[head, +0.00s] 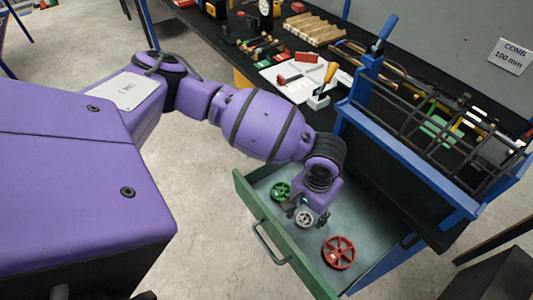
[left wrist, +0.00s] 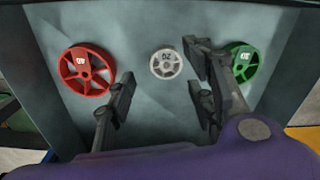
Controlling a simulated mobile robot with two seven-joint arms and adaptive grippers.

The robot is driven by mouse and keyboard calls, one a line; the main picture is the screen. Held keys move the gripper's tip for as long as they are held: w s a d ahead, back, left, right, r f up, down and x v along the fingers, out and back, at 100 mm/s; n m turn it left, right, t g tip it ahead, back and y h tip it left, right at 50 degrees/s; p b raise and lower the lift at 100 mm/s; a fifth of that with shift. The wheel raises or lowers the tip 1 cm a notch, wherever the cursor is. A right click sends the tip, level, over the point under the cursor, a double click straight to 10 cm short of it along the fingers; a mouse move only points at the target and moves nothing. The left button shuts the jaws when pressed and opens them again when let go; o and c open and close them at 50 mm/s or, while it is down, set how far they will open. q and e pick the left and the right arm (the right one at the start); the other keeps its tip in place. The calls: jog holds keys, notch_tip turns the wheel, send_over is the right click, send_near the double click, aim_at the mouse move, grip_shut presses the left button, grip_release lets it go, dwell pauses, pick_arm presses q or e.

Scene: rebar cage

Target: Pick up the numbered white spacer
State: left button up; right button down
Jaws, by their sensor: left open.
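The numbered white spacer (head: 304,217), a small spoked wheel, lies on the floor of an open green drawer (head: 265,223). In the left wrist view the white spacer (left wrist: 167,64) shows its number upside down, seemingly 20. My left gripper (head: 305,205) reaches down into the drawer above it. In the left wrist view my left gripper (left wrist: 160,82) is open and empty, its fingers apart with the spacer beyond and between them, nearer the right finger. I cannot tell the exact height. My right gripper is not in view.
In the drawer a larger red wheel (head: 338,252) and a green wheel (head: 281,191) lie on opposite sides of the white spacer. The drawer walls surround them. A blue rack with a rebar cage (head: 430,120) stands on the black bench beside the drawer.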

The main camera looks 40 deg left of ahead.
aim_at(307, 220)
pick_arm(q)
jog(key=f, duration=0.5)
jog(key=shift+w, duration=0.4)
jog(key=c, duration=0.9)
